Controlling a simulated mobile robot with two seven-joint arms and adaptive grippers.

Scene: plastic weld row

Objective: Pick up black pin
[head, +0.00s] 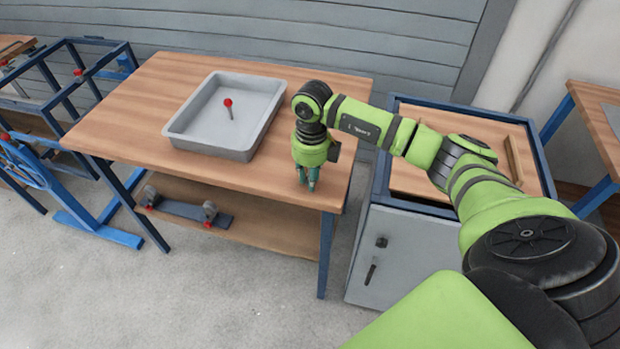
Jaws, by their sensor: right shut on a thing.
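My right gripper (308,184) points down over the right front part of the wooden table (150,95), close to its top. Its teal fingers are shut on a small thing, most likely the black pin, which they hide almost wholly. I cannot tell whether this thing still touches the table. No other black pin shows. A pin with a red ball head (228,104) and a grey shank is in the grey tray (177,137), left of my gripper. My left gripper is not in view.
A grey cabinet (400,255) with a blue-framed wooden top stands right of the table, under my right arm. A lower shelf (260,228) holds a grey bar with rollers. Blue frames (60,180) stand at left. The table front between tray and gripper is clear.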

